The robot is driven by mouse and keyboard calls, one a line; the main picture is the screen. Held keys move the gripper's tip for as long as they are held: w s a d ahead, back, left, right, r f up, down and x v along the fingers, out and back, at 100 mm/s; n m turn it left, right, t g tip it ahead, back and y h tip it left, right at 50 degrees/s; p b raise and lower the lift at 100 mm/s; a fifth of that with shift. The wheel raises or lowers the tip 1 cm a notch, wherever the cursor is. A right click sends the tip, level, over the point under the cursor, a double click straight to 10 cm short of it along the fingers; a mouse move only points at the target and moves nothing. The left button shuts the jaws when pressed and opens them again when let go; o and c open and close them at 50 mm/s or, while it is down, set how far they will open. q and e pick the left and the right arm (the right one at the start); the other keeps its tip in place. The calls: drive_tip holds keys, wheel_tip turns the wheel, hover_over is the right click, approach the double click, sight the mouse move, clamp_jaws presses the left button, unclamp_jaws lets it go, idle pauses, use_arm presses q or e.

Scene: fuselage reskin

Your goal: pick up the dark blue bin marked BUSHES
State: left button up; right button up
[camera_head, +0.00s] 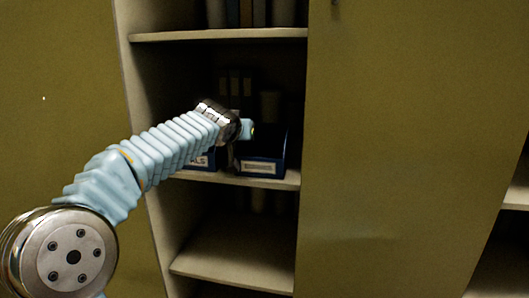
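A dark blue bin (280,152) with a pale label stands on the middle shelf of the open cabinet; the label's word is too small to read surely. A second dark blue bin (212,160) stands to its left, mostly behind my arm, its label ending in "ALS". My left gripper (246,130) reaches into the cabinet at the upper left edge of the right-hand bin. Its fingers are small and dark here, so I cannot tell whether they are open, shut or touching the bin. My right gripper is not in view.
The middle shelf (284,181) has a pale front edge, with the upper shelf (220,34) above it. Dark upright items stand behind the bins. The lower shelf (240,262) is bare in front. A closed olive door (410,150) bounds the opening on the right.

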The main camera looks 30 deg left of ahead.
use_arm(q)
clamp_jaws()
idle(1.4)
